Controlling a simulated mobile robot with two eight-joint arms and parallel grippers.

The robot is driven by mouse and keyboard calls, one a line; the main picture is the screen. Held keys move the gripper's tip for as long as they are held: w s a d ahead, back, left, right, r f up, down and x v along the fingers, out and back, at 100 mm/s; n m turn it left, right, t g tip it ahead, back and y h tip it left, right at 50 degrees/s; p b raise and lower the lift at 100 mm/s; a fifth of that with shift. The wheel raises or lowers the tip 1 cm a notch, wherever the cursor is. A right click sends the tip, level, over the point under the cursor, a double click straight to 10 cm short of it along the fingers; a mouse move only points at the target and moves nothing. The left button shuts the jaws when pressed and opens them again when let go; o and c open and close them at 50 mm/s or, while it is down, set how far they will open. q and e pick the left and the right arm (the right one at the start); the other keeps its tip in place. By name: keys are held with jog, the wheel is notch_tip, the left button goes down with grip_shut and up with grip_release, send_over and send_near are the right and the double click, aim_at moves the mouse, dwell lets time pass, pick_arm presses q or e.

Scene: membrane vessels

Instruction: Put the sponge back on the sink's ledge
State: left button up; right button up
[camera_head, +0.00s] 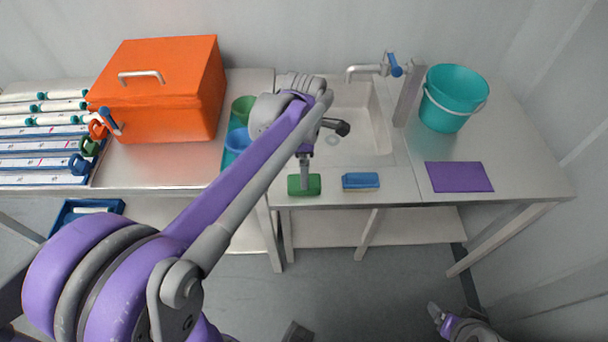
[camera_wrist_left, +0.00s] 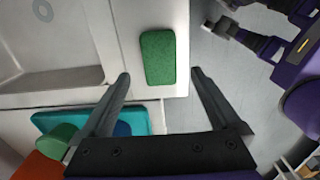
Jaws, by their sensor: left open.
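The green sponge (camera_head: 313,186) lies flat on the front ledge of the sink (camera_head: 396,187), left of a blue block (camera_head: 361,180). In the left wrist view the green sponge (camera_wrist_left: 158,57) lies lengthwise on the pale ledge (camera_wrist_left: 119,30), ahead of and between my open fingers. My left gripper (camera_head: 305,186) points down at the sponge, and a finger hides part of it in the head view. In the wrist view the fingers (camera_wrist_left: 159,75) show a gap on both sides of the sponge. My right gripper (camera_head: 436,312) is low at the bottom right, away from the sink.
The faucet (camera_head: 367,69) stands behind the basin. A teal bucket (camera_head: 453,98) and purple mat (camera_head: 458,177) are at right. An orange box (camera_head: 160,90) and a teal tray with cups (camera_head: 238,140) are at left. The ledge between sponge and mat holds only the blue block.

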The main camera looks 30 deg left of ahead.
pick_arm(q)
notch_tip(320, 180, up, 5)
jog(key=s+d+f+m+t, duration=0.2)
jog(key=s+f+m, duration=0.3)
jog(key=m, duration=0.7)
jog(key=s+d+f+m+t, duration=0.3)
jog(key=s+m, duration=0.6)
jog(key=m, duration=0.3)
jog(key=shift+s+d+f, duration=0.25)
jog(key=shift+d+f, duration=0.6)
jog(key=shift+d, duration=0.25)
jog(key=shift+w+r+p, duration=0.2)
jog(key=shift+r+p, duration=0.35)
jog(key=shift+p, duration=0.05)
